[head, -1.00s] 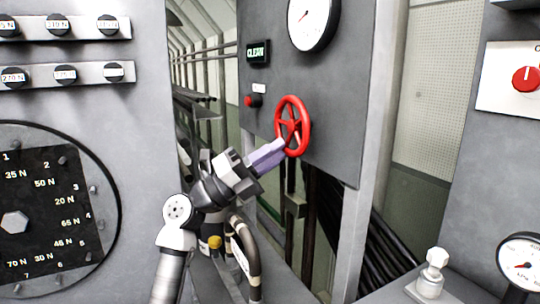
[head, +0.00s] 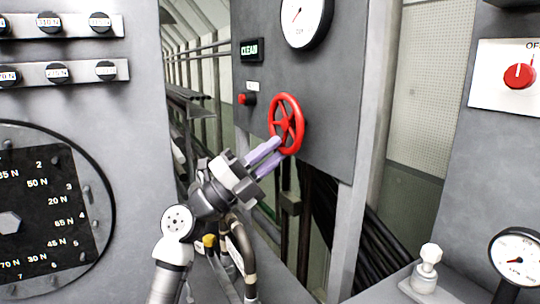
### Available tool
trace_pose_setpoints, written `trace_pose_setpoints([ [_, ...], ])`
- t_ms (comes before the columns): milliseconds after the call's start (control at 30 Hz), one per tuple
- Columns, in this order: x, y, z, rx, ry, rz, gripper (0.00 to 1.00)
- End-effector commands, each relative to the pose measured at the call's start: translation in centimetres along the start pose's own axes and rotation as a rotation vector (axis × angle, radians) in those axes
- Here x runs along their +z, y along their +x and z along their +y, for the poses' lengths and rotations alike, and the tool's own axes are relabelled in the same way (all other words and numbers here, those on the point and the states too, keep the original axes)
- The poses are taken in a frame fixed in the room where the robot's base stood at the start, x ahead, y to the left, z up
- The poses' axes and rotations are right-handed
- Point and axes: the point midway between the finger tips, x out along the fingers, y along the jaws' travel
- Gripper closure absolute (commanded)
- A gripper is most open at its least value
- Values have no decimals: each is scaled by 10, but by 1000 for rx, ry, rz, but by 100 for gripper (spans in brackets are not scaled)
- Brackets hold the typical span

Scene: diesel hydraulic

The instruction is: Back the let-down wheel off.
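The red let-down wheel (head: 287,124) is a spoked handwheel on the grey panel (head: 335,130), below a round white gauge (head: 305,18). My gripper (head: 278,153) reaches up to it from the lower left. Its two pale purple fingers are spread, with a visible gap between them. Their tips are at the wheel's lower left rim in the picture. I cannot tell whether they touch the rim or whether part of the rim lies between them.
A red knob (head: 519,76) is on the right panel. A small valve (head: 427,268) and a gauge (head: 518,259) stand at lower right. Pipes and cables run below the wheel.

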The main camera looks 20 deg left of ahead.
Motion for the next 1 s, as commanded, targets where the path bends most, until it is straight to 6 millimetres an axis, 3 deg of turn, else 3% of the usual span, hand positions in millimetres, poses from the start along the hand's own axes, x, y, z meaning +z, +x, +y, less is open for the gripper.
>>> trace_pose_setpoints([
  [133, -1, 1, 0, 1, 1, 3, 62],
  [467, 0, -5, 1, 2, 1, 2, 62],
  [567, 0, -16, 0, 0, 0, 1, 62],
  [1000, 11, -92, -50, 1, 3, 0, 62],
])
